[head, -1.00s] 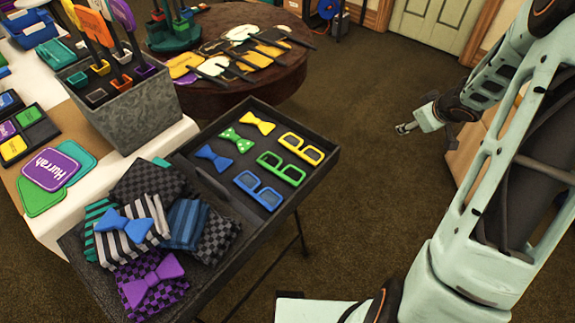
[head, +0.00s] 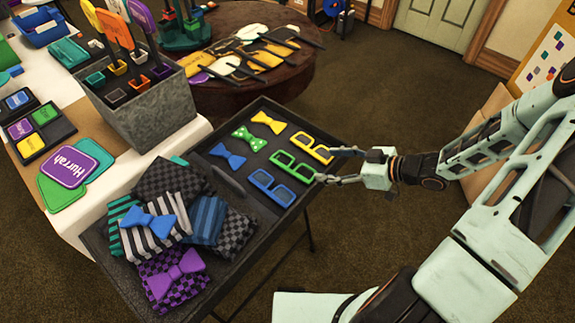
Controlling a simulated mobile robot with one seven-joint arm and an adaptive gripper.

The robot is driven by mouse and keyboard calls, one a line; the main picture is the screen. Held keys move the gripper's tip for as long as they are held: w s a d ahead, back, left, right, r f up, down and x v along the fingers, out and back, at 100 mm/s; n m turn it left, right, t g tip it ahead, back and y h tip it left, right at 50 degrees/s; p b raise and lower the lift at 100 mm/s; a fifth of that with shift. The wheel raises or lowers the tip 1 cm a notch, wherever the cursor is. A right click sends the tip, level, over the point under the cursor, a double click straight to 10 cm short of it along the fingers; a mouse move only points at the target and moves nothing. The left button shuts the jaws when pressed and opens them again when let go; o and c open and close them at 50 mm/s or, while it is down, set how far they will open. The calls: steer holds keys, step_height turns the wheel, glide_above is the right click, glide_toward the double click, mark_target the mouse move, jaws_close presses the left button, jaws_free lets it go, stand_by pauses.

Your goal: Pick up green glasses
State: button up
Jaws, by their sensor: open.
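The green glasses (head: 294,166) lie in the dark tray (head: 236,190), between the yellow glasses (head: 313,147) above and the blue glasses (head: 271,187) below. My gripper (head: 328,165) is open and empty at the tray's right edge, just right of the green glasses. Its upper finger is near the right end of the yellow glasses and its lower finger is near the right end of the green glasses. I cannot tell its exact height above the tray.
Bow ties in yellow (head: 268,122), green (head: 249,139) and blue (head: 228,156) lie left of the glasses. Folded patterned cloths (head: 170,228) fill the tray's near left part. A grey box (head: 151,113) of paddles stands on the white table.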

mark_target(294, 166)
steer(key=x, duration=0.3)
steer(key=s+x, duration=0.1)
steer(key=x, duration=0.3)
steer(key=b+x, duration=0.1)
steer(key=x, duration=0.3)
steer(key=shift+s+a, duration=0.25)
steer(key=shift+a, duration=0.1)
steer(key=c, duration=1.3)
